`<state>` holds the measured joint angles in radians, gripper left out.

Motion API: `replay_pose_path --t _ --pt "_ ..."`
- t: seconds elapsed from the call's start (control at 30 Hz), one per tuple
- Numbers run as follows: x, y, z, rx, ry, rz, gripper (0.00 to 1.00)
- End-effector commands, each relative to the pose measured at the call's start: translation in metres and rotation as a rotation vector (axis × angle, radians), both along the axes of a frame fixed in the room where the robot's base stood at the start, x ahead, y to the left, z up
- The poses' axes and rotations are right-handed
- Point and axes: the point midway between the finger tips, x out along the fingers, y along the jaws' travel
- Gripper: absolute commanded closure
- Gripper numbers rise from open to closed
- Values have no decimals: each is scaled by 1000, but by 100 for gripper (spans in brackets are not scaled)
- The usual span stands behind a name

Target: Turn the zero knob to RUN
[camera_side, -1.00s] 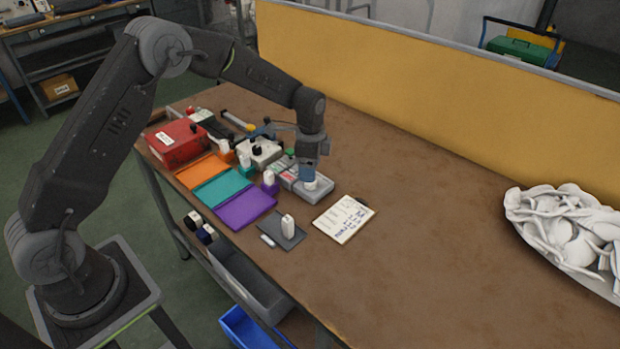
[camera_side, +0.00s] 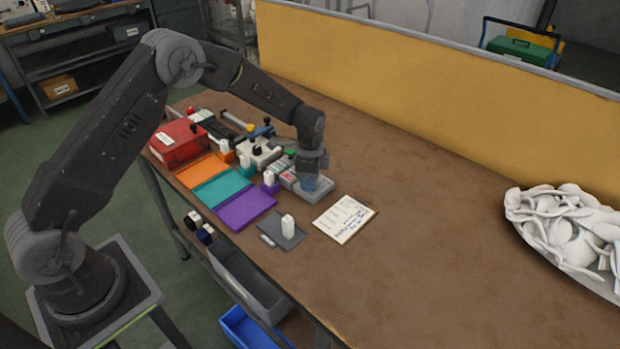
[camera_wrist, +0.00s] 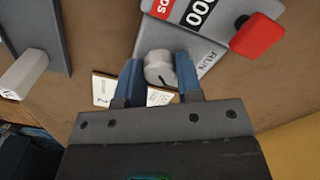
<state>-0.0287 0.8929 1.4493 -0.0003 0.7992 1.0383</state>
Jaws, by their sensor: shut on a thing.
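The zero knob (camera_wrist: 159,68) is a round light-grey dial with a dark pointer mark, seen in the wrist view. It sits on a grey box (camera_wrist: 203,47) with the printed word RUN to the right of the knob. My gripper (camera_wrist: 159,75) has its two blue fingers on either side of the knob, shut on it. In the side view my gripper (camera_side: 308,184) is down on the grey box (camera_side: 320,189) and hides the knob. The exact direction of the pointer is hard to read.
A red block (camera_wrist: 257,37) stands close to the right finger. A paper card (camera_side: 344,219) lies beside the box. Purple (camera_side: 245,208), teal (camera_side: 222,187) and orange (camera_side: 203,170) mats lie to the left. The table's right side is clear up to a bowl of white pieces (camera_side: 570,230).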

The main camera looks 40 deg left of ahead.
Motion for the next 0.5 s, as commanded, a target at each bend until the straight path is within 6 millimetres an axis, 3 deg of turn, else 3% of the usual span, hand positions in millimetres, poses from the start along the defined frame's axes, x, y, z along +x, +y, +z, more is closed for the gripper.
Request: replay_pose_path --t 0.17,0.5 --pt "0 0 0 0 0 0 90" --pt "0 0 0 0 0 51 91"
